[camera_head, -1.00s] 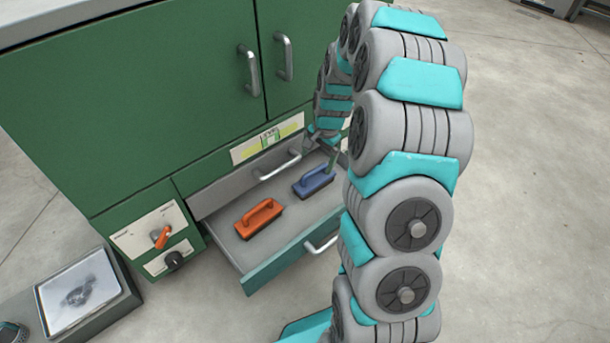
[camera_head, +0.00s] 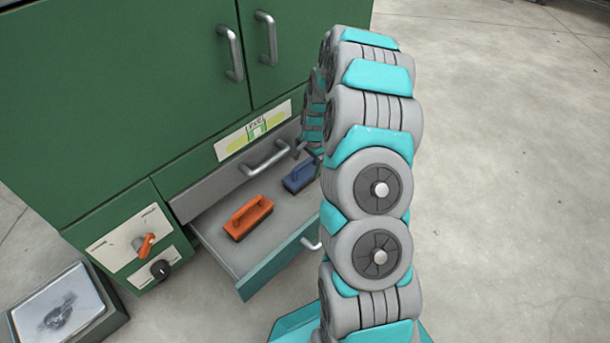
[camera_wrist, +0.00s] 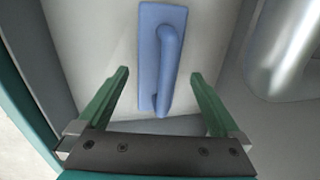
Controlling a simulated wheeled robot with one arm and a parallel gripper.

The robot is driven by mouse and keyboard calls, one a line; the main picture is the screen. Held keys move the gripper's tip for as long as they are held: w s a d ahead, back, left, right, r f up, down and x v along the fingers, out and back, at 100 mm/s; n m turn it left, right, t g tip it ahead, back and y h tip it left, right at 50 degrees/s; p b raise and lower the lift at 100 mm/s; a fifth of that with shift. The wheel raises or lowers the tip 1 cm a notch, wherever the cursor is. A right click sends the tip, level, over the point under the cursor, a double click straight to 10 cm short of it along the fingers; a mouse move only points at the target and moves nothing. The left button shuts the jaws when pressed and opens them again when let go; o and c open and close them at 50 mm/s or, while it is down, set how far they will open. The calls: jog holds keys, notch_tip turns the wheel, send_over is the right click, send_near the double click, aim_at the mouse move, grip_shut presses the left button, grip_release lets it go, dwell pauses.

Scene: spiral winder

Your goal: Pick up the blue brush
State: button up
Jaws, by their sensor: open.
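The blue brush (camera_head: 299,176) lies in the open drawer (camera_head: 228,261), near its right end and partly behind my arm in the head view. In the wrist view the blue brush (camera_wrist: 158,55) lies lengthwise on the light drawer floor, its handle facing the camera. My gripper (camera_wrist: 159,74) is open, with one green finger on each side of the brush's near end. The fingers appear apart from the brush, and nothing is held. In the head view the fingers are mostly hidden by my arm.
An orange brush (camera_head: 248,217) lies in the same drawer, left of the blue one. A metal handle (camera_head: 264,159) sits above the drawer, and a metal bar (camera_wrist: 285,45) is close at right in the wrist view. The green cabinet (camera_head: 120,90) stands behind.

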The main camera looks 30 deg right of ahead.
aim_at(305, 172)
jog(key=f, duration=0.3)
jog(key=shift+w+a+f, duration=0.15)
jog(key=shift+a+f, duration=0.05)
jog(key=shift+f, duration=0.2)
jog(key=shift+c, duration=0.2)
jog(key=c, duration=1.4)
